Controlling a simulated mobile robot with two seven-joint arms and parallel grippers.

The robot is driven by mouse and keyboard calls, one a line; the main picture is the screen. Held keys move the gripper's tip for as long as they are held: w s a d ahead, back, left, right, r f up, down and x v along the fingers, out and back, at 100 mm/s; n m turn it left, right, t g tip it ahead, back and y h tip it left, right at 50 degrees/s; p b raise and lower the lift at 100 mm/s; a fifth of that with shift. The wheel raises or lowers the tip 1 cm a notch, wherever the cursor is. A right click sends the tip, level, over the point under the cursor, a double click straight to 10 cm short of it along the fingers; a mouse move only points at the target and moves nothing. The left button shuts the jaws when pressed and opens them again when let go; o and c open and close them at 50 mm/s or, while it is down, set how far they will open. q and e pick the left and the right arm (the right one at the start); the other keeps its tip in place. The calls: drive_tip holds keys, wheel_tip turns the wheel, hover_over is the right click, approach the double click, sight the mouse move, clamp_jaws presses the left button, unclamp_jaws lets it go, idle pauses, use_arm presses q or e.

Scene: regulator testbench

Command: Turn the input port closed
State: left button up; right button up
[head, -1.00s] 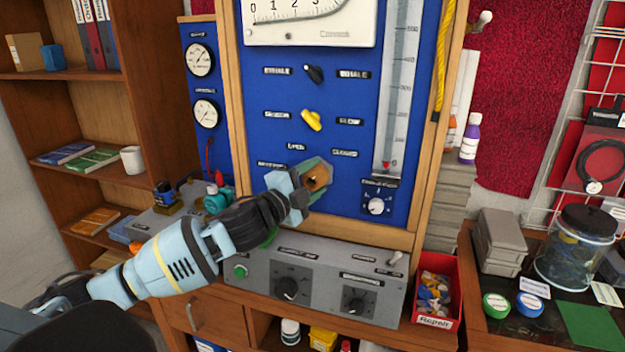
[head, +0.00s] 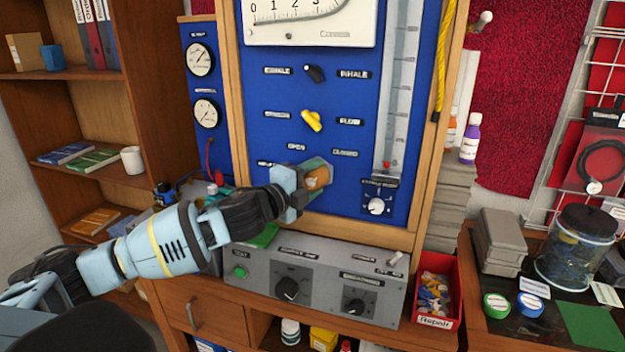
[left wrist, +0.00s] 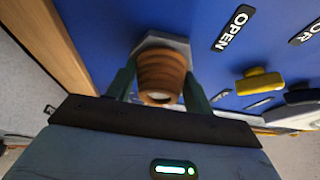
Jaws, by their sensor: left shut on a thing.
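The input port is a ribbed copper-coloured fitting (head: 317,179) on a grey hexagonal base, low on the blue panel (head: 345,205) below the OPEN (head: 296,147) and CLOSED (head: 345,154) labels. My left gripper (head: 312,178) is at the port, with its fingers on either side of it. In the left wrist view the copper fitting (left wrist: 161,75) sits between the two green fingers, and the OPEN label (left wrist: 233,28) is up and right of it. The gripper is shut on the fitting. My right gripper is not in view.
A yellow knob (head: 311,121) and a black knob (head: 314,74) sit above the port. A white dial (head: 376,206) is to the right. A grey control box (head: 320,280) stands below, with a red parts bin (head: 437,288) beside it.

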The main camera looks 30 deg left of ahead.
use_arm(q)
drive_tip(key=o, duration=0.9)
drive_tip(key=shift+o, duration=0.2)
drive_tip(key=shift+s+a+f, duration=0.1)
drive_tip(key=shift+s+f, duration=0.05)
drive_tip(key=shift+s, duration=0.3)
drive_tip(key=s, duration=0.6)
drive_tip(key=shift+s+a, duration=0.4)
drive_tip(key=shift+a, duration=0.05)
